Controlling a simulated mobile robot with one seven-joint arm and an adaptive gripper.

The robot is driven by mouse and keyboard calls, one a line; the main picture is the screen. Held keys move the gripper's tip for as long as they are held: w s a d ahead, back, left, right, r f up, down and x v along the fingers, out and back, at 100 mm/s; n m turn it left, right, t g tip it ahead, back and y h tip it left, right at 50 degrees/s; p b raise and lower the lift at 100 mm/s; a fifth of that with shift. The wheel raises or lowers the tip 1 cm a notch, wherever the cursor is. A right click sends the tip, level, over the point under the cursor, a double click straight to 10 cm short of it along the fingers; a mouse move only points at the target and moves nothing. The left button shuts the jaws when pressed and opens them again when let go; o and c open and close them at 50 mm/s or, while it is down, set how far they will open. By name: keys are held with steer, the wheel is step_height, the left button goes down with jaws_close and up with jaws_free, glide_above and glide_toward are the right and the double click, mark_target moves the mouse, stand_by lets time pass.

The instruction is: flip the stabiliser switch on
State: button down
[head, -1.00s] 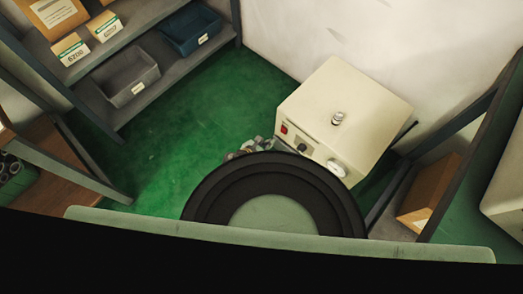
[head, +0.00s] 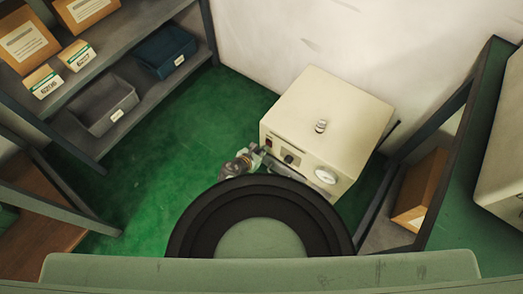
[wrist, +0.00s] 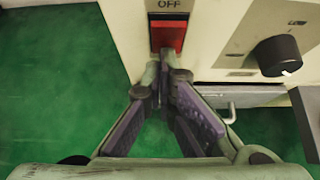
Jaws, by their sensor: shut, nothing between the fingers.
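The stabiliser (head: 330,108) is a cream box standing on the green floor against the wall in the head view. Its front has a red rocker switch (head: 268,142), a black knob and a round white gauge. In the head view my gripper (head: 256,150) is beside the stabiliser's front left.
The black knob (wrist: 278,54) is right of the switch. A shelf with a grey bin (head: 100,104), a blue bin (head: 166,52) and cartons stands at the left. A brown carton (head: 418,188) is under the bench at the right. Green floor is clear left of the stabiliser.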

steer(key=shift+r, duration=0.15)
steer(key=shift+w+r+p, duration=0.1)
steer(key=shift+r+p, duration=0.65)
steer(key=shift+p, duration=0.2)
